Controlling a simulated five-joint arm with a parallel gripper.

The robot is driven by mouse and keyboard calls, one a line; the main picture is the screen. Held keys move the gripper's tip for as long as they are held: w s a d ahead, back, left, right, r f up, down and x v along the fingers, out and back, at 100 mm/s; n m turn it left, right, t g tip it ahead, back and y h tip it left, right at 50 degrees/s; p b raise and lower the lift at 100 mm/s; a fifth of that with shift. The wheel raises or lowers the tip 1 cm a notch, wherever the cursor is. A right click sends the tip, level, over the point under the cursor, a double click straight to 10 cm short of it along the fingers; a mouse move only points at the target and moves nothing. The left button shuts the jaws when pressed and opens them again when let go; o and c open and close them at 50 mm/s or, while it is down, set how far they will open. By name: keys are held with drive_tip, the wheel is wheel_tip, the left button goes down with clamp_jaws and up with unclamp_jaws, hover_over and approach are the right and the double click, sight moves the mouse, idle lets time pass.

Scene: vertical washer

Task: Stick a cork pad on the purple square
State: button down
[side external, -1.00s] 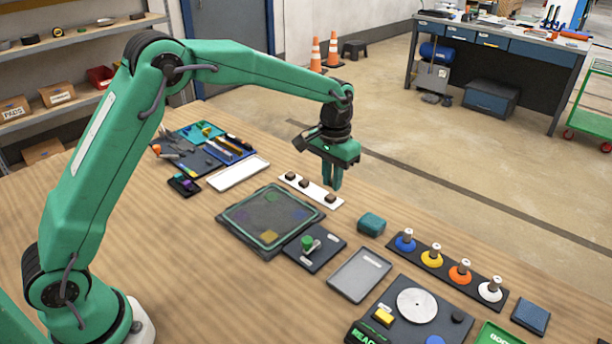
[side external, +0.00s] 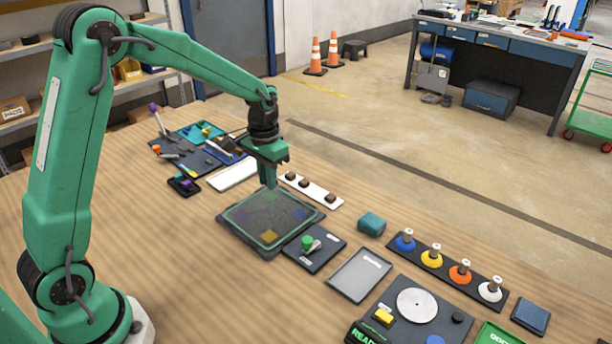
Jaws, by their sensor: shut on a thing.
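The dark square panel (side external: 229,223) lies on the table with a coloured square near each corner. The purple square (side external: 241,214) is at its left, the yellow square (side external: 269,236) at the front and the blue square (side external: 299,214) at the right. Several dark brown cork pads stand on a white strip (side external: 317,191) behind the panel; one pad (side external: 331,198) is at its right end, with a gap beside it. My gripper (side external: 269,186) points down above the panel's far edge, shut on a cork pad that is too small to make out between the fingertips.
A dark plate with a green-knobbed part (side external: 308,243) sits right of the panel. A white tray (side external: 233,174) and a tool tray (side external: 205,135) lie behind it to the left. A teal block (side external: 371,223) stands to the right. Bare table lies in front of the panel.

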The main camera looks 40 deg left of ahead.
hover_over(238, 217)
drive_tip(key=f, duration=0.1)
drive_tip(key=shift+a+f, duration=0.1)
drive_tip(key=shift+f, duration=0.2)
drive_tip(key=shift+f, duration=3)
drive_tip(key=shift+f, duration=0.55)
idle(1.3)
drive_tip(key=c, duration=0.9)
unclamp_jaws()
drive_tip(key=shift+c, duration=0.2)
drive_tip(key=shift+r, duration=0.15)
drive_tip(key=shift+r, duration=3.45)
